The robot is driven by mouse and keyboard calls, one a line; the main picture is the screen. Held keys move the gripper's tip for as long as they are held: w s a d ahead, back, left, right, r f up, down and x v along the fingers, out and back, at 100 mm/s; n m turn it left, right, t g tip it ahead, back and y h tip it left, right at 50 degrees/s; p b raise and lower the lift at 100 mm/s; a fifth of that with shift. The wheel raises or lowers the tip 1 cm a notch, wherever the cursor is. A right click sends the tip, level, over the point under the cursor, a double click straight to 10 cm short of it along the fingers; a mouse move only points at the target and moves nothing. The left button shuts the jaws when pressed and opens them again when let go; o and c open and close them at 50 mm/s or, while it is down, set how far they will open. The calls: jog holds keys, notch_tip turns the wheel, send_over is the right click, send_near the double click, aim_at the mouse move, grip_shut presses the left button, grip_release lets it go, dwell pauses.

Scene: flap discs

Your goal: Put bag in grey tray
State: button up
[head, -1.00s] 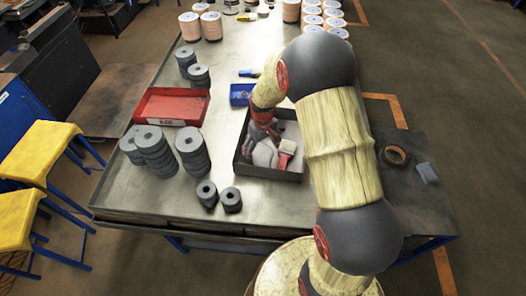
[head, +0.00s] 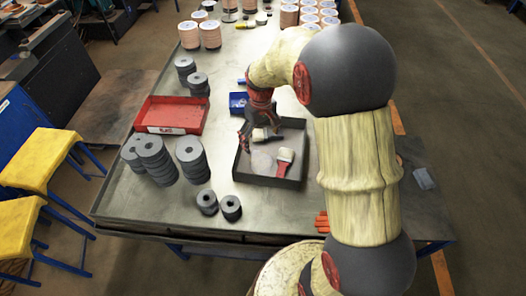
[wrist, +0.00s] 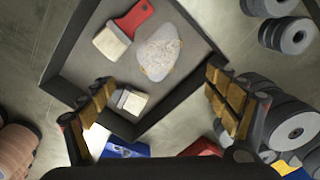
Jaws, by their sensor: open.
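The grey tray (head: 268,182) sits on the metal table, and its dark wall (wrist: 62,62) shows in the wrist view. The bag, a small pale grey pouch (head: 262,160), lies flat on the tray floor. In the wrist view the bag (wrist: 158,52) is beyond my fingertips, with nothing touching it. My gripper (head: 256,134) is above the tray's back left part, open and empty. Its two fingers stand wide apart in the wrist view (wrist: 160,103).
A red-handled brush (head: 284,162) and another brush (head: 264,133) lie in the tray. A blue bin (head: 238,101) stands behind it and a red bin (head: 172,115) to its left. Stacks of grey discs (head: 192,160) crowd the left side.

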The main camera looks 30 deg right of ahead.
jog(key=s+a+r+t, duration=0.1)
jog(key=s+a+r, duration=0.35)
jog(key=r, duration=0.35)
jog(key=s+a+r+t, duration=0.25)
jog(key=s+r, duration=0.25)
jog(key=r, duration=0.3)
jog(key=s+a+r+t, duration=0.1)
jog(key=s+a+r, duration=0.1)
jog(key=s, duration=0.4)
jog(key=s+a+r+m+t, duration=0.1)
jog(key=s+a+r, duration=0.1)
jog(key=s, duration=0.5)
jog(key=shift+s+a+r, duration=0.25)
jog(key=shift+a+r, duration=0.05)
jog(key=shift+r, duration=0.05)
notch_tip(320, 180, down, 3)
jog(key=b, duration=0.2)
jog(key=shift+r+b, duration=0.15)
jog(key=shift+b, duration=0.25)
jog(key=shift+c, duration=1)
